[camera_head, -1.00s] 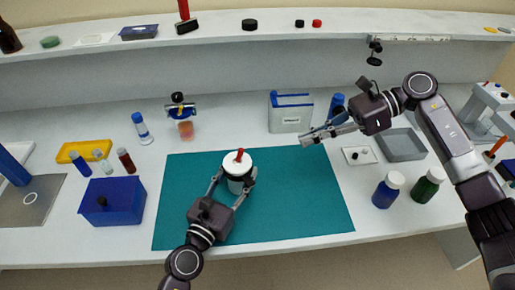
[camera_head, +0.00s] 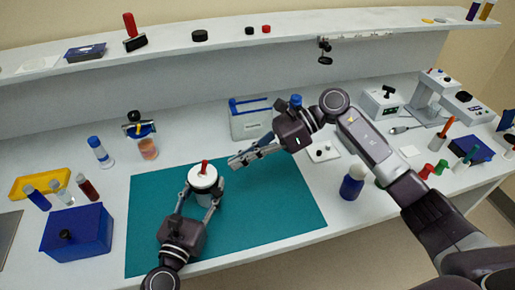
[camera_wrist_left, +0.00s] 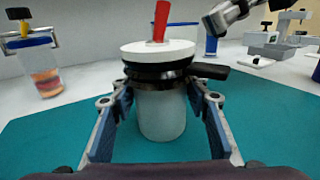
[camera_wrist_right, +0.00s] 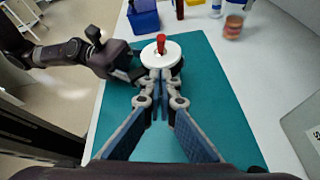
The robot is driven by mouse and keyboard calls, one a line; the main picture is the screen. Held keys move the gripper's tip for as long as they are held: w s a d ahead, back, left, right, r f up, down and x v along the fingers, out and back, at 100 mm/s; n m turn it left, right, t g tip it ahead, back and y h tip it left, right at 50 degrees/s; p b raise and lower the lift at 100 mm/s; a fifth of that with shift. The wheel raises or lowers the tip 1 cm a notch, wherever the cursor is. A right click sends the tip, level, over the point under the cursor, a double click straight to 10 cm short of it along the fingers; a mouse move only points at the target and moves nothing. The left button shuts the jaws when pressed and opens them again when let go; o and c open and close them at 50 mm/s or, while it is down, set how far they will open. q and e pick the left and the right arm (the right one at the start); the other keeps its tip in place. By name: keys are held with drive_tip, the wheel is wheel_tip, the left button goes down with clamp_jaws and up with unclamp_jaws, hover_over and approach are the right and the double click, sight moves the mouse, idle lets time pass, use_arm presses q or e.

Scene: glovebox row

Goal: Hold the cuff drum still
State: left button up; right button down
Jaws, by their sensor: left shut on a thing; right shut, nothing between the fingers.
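The cuff drum (camera_head: 204,179) stands upright on the teal mat (camera_head: 270,205). It has a white round top with a red peg, a black band and a pale grey body, clear in the left wrist view (camera_wrist_left: 161,115). My left gripper (camera_head: 200,196) is shut on the drum, one finger on each side (camera_wrist_left: 160,100). My right gripper (camera_head: 234,163) is shut and empty, to the right of the drum and above the mat. In the right wrist view its closed fingertips (camera_wrist_right: 162,75) overlap the near side of the drum top; I cannot tell whether they touch.
A blue box (camera_head: 78,232) stands left of the mat. A cup with orange contents (camera_head: 148,149) and a white-and-blue container (camera_head: 250,122) stand behind it. A blue bottle (camera_head: 351,183) stands right of the mat. The mat's right part is clear.

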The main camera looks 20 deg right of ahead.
sight(206, 168)
drive_tip(key=shift+w+a+r, duration=0.1)
drive_tip(key=shift+a+r, duration=0.05)
drive_tip(key=shift+a, duration=0.55)
drive_tip(key=shift+w+a+r, duration=0.1)
drive_tip(key=shift+a+r, duration=0.1)
drive_tip(key=shift+a, duration=0.55)
drive_tip(key=shift+w+a+r, duration=0.1)
drive_tip(key=shift+a+r, duration=0.05)
drive_tip(key=shift+a, duration=0.55)
drive_tip(key=shift+s+a+r+n+t+h, duration=0.1)
drive_tip(key=shift+a+r+n+t+h, duration=0.2)
drive_tip(key=shift+h, duration=0.5)
drive_tip(key=h, duration=0.1)
drive_tip(key=s+a+r+n+t+h, duration=0.1)
drive_tip(key=h, duration=0.1)
drive_tip(key=a+h, duration=0.1)
drive_tip(key=h, duration=0.1)
drive_tip(key=shift+s+a+r+t, duration=0.15)
drive_tip(key=shift+a+r+t, duration=0.15)
drive_tip(key=shift+t, duration=0.1)
drive_tip(key=shift+d, duration=0.1)
drive_tip(key=shift+r, duration=0.8)
drive_tip(key=shift+d, duration=0.1)
